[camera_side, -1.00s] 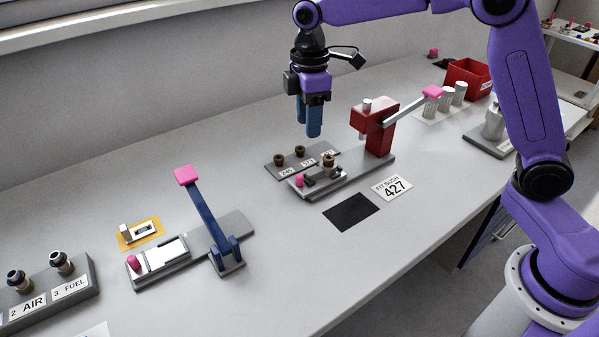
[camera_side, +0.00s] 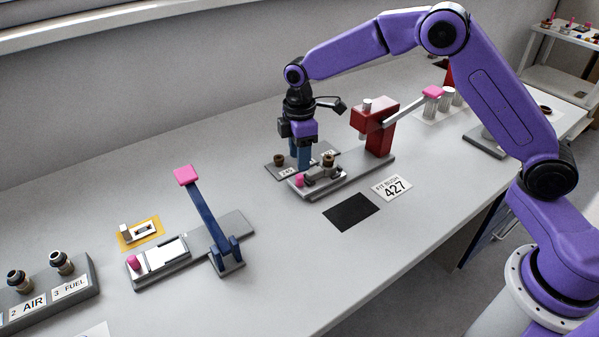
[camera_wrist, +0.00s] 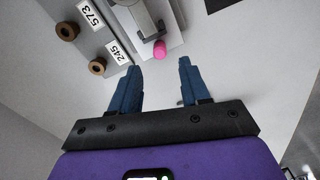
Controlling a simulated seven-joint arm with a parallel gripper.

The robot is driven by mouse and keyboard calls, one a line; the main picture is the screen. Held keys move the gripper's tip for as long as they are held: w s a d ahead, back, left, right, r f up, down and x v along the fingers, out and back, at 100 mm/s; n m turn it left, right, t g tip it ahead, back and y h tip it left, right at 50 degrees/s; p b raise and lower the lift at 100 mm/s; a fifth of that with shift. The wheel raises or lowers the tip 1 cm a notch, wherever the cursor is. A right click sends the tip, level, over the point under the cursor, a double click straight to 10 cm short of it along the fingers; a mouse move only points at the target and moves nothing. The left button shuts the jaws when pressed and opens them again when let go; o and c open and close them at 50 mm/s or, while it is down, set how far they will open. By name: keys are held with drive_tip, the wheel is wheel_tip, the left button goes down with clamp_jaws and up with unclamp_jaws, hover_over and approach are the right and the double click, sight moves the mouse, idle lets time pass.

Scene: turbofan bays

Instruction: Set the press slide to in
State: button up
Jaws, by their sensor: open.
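The press slide (camera_side: 322,178) is a grey carriage on the base of the red press (camera_side: 376,130), with a pink knob (camera_side: 299,181) at its left end. The knob also shows in the wrist view (camera_wrist: 160,49), just beyond and between my fingertips. My gripper (camera_side: 304,163) is open, pointing down, low behind the knob in the side view; its blue fingers also show in the wrist view (camera_wrist: 161,67). Nothing is between the fingers, and I see no contact with the knob. A brown bush (camera_side: 329,159) shows at the slide; its exact seat is unclear.
A grey bush rack (camera_wrist: 88,42) with tags 573 and 245 lies beside the slide. The press lever has a pink grip (camera_side: 433,92). A blue-lever fixture (camera_side: 207,220) stands left.

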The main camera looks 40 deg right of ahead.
sight(300, 175)
drive_tip(key=shift+f, duration=2.95)
clamp_jaws()
